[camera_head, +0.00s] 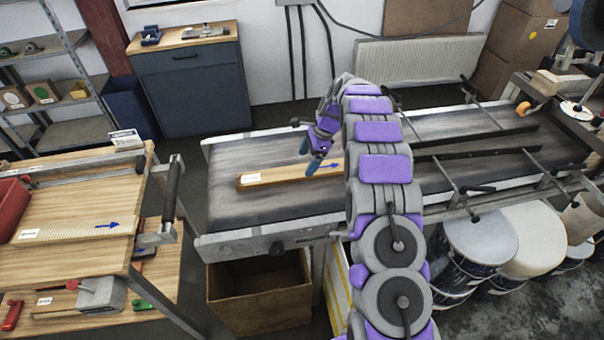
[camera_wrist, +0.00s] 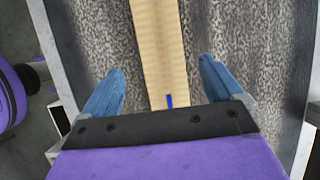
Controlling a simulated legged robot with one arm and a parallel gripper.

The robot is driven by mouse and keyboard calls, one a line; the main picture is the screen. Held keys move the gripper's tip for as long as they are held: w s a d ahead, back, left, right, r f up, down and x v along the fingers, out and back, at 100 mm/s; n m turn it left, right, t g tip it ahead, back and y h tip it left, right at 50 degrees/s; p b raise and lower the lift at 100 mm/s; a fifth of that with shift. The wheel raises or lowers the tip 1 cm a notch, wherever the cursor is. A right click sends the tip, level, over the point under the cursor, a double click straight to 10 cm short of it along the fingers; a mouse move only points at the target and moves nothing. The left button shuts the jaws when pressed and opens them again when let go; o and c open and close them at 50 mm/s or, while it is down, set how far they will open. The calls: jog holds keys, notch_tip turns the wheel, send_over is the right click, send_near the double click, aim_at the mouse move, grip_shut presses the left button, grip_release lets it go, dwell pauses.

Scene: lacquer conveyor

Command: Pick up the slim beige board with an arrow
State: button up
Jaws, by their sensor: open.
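A slim beige board (camera_head: 287,174) with a blue arrow and a white label lies flat on the dark conveyor belt (camera_head: 240,207). Its right end is hidden behind my arm in the head view. In the wrist view the board (camera_wrist: 160,45) runs up and down between my fingers, with part of the blue arrow showing near the palm. My gripper (camera_wrist: 162,80) is open above the board, one blue finger on each side, with gaps to both. The gripper also shows in the head view (camera_head: 311,157), over the arrow end. Another beige board with a blue arrow (camera_head: 75,229) lies on the left wooden table.
Black guide rails (camera_head: 470,143) with rods stand over the belt on the right. The wooden workbench (camera_head: 60,255) stands left of the conveyor, with a red bin (camera_head: 10,207) on it. An open cardboard box (camera_head: 258,295) and paint buckets (camera_head: 480,240) stand on the floor in front.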

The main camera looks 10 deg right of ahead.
aim_at(296, 171)
jog(key=a+f, duration=0.2)
jog(key=a+f+b, duration=0.1)
jog(key=a+f, duration=0.1)
jog(key=a, duration=0.1)
jog(key=shift+w+a+f, duration=0.15)
jog(key=shift+w+a, duration=0.05)
jog(key=shift+a, duration=0.05)
jog(key=d, duration=0.2)
jog(key=shift+d, duration=0.3)
jog(key=shift+c, duration=0.2)
jog(key=shift+d, duration=0.35)
jog(key=shift+c, duration=1.6)
jog(key=shift+a, duration=1.2)
jog(key=c, duration=0.6)
jog(key=shift+d, duration=0.1)
jog(key=c, duration=0.3)
jog(key=shift+d, duration=0.5)
jog(key=shift+c, duration=0.7)
